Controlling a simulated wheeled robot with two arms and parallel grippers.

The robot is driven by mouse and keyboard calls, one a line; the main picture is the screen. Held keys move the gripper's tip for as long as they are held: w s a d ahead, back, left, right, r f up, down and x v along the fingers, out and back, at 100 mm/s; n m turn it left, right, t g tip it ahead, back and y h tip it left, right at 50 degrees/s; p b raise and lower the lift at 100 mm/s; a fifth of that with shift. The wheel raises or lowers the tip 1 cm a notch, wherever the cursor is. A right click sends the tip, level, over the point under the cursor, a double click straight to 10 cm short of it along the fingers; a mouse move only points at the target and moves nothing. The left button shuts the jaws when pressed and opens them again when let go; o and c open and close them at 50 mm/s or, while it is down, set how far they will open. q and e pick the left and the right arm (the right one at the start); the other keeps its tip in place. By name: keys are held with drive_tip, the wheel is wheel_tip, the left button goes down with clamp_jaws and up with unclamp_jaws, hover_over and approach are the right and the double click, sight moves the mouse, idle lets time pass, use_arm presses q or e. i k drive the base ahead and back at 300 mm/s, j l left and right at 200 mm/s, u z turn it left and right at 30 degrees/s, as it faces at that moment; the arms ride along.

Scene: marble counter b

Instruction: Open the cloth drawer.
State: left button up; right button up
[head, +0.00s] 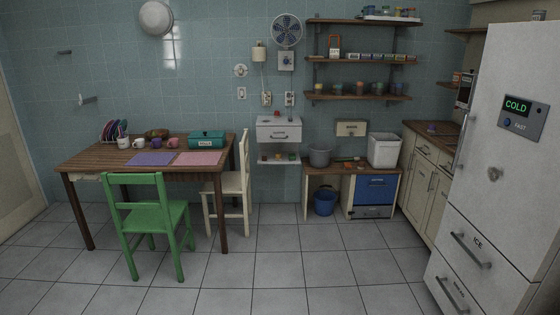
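A small white wall-mounted drawer unit (279,131) hangs on the tiled wall in the middle of the head view. Its front carries a dark handle and a small label that is too small to read surely. The drawer front looks shut. Other drawers show too, and I cannot tell from the labels which is the cloth drawer. A low drawer (372,212) under a blue door also looks shut. Neither of my grippers is in view.
A wooden table (90,154) with mugs and mats stands at the left. A green chair (146,215) and a cream chair (231,187) stand by it. A white fridge (505,150) fills the right side. The tiled floor (300,275) in front is clear.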

sight(264, 134)
drive_tip(key=i, duration=2.5)
drive_tip(key=i+u, duration=0.1)
drive_tip(key=i, duration=0.45)
drive_tip(key=i+l+u, duration=0.1)
drive_tip(key=i, duration=0.5)
drive_tip(key=i+l+u, duration=0.1)
drive_tip(key=i, duration=0.45)
drive_tip(key=i+l, duration=0.25)
drive_tip(key=i, duration=0.35)
drive_tip(key=i+l+u, duration=0.1)
drive_tip(key=i+u, duration=0.2)
drive_tip(key=i, duration=0.1)
